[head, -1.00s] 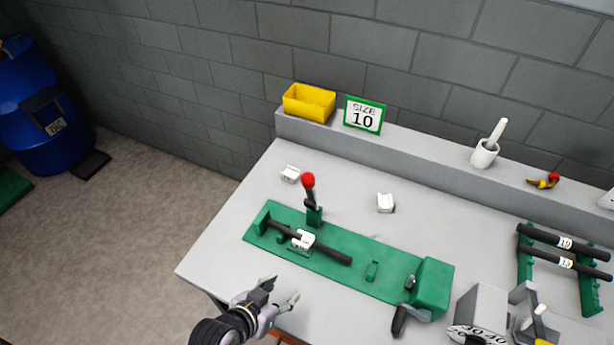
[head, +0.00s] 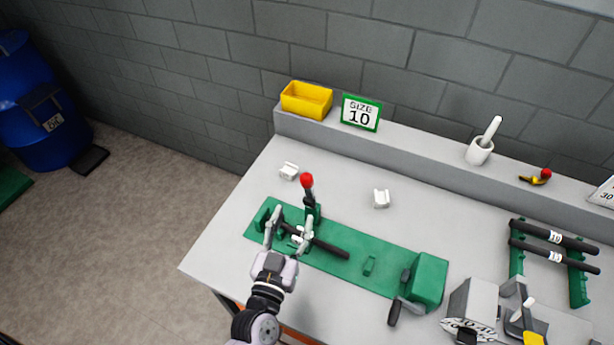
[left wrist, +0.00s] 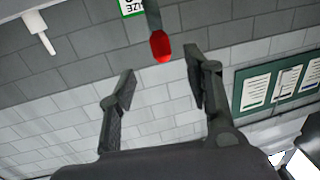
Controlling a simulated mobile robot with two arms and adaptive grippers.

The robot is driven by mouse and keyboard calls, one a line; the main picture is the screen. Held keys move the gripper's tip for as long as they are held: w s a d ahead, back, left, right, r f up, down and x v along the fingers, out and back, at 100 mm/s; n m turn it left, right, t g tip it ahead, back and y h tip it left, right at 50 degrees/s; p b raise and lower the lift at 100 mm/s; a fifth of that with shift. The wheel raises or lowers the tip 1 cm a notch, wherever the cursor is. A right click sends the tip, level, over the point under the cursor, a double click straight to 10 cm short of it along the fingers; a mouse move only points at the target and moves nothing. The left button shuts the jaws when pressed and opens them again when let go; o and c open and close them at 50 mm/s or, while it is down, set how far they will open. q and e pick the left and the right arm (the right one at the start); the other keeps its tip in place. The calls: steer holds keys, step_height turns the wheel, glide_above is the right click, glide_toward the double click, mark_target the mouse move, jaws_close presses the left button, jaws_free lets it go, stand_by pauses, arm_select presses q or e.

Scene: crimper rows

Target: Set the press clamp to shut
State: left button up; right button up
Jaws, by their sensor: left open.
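The press clamp (head: 312,214) stands upright on the green base plate (head: 341,268), with a red knob (head: 307,180) on top of its lever. A black bar (head: 328,248) lies along the left part of the plate. My left gripper (head: 288,232) is open over the bar, just in front of the clamp, and its fingers partly hide the white block on the bar. In the left wrist view the red knob (left wrist: 161,46) appears beyond and between the open fingertips (left wrist: 161,82), not touched. My right gripper is not in view.
Two white blocks (head: 288,171) (head: 381,198) lie behind the plate. A green box with a crank (head: 428,281) is at the plate's right end. A rack holds black bars (head: 553,237) at right. A yellow bin (head: 306,100) and size 10 sign (head: 361,113) stand on the ledge.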

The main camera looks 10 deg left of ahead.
mark_target(305, 187)
arm_select(q)
steer(key=w, duration=0.3)
steer(key=w+d+p, duration=0.1)
steer(key=w, duration=0.3)
steer(key=w+p, duration=0.1)
steer(key=w, duration=0.2)
steer(key=shift+w+d, duration=0.35)
steer(key=shift+w, duration=0.05)
steer(key=shift+w+d+p, duration=0.1)
steer(key=shift+w+p, duration=0.2)
steer(key=shift+w, duration=0.2)
steer(key=shift+c, duration=0.2)
steer(key=c, duration=0.9)
jaws_close()
